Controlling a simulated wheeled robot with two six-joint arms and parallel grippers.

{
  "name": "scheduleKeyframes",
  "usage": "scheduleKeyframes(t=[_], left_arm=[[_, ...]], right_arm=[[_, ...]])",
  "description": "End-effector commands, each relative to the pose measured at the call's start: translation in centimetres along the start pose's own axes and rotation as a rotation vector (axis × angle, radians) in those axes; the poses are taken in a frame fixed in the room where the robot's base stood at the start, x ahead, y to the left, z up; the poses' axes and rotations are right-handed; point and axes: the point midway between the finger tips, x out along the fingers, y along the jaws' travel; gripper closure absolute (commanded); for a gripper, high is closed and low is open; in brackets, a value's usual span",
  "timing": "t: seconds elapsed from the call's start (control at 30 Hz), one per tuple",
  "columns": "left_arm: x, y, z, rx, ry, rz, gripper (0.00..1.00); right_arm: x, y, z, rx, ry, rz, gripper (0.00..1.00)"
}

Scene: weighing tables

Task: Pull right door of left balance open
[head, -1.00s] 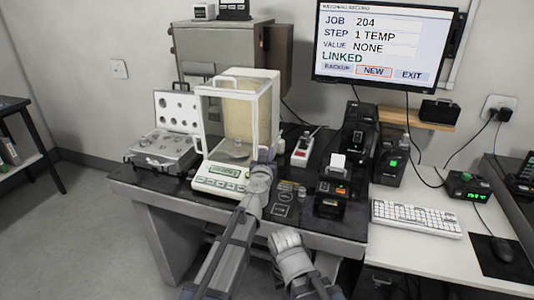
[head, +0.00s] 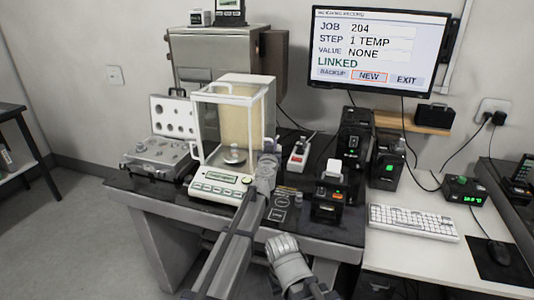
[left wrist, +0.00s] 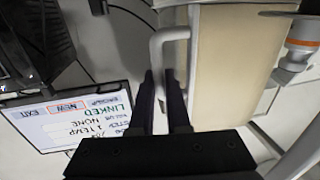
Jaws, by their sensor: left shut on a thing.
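The left balance (head: 215,188) stands on the dark table, with a white-framed glass draft shield (head: 197,120) around its pan (head: 234,157). My left gripper (head: 269,146) is at the right side of the shield, its fingers mostly hidden behind the wrist. In the left wrist view, my left gripper (left wrist: 161,98) is shut on the white bar handle (left wrist: 155,58) of the right door. A tan panel (left wrist: 232,70) shows beside the handle. How far the door stands open I cannot tell. My right arm shows at the lower middle, but its fingers do not show.
An open weight case (head: 158,157) stands left of the balance. A monitor (head: 380,50) hangs behind. A keyboard (head: 412,222) lies on the right-hand table.

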Motion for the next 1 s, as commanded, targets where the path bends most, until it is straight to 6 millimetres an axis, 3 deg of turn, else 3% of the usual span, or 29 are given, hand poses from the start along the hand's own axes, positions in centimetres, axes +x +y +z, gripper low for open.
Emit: scheduleKeyframes(t=[0.03,0.23,0.6,0.63,0.7,1.0], left_arm=[[1.9,0.4,0.0,0.0,0.0,0.001,1.0],[4.6,0.9,0.0,0.0,0.0,0.001,1.0],[4.8,1.0,0.0,0.0,0.0,0.0,1.0],[4.8,1.0,0.0,0.0,0.0,0.0,0.82],[4.8,1.0,0.0,0.0,0.0,0.0,0.74],[4.7,0.9,0.0,0.0,0.0,0.0,0.73]], right_arm=[[0.0,0.0,0.0,0.0,0.0,0.0,1.0],[0.0,0.0,0.0,0.0,0.0,0.0,1.0],[0.0,0.0,0.0,0.0,0.0,0.0,1.0],[0.0,0.0,0.0,0.0,0.0,0.0,1.0],[0.0,0.0,0.0,0.0,0.0,0.0,1.0],[0.0,0.0,0.0,0.0,0.0,0.0,1.0]])
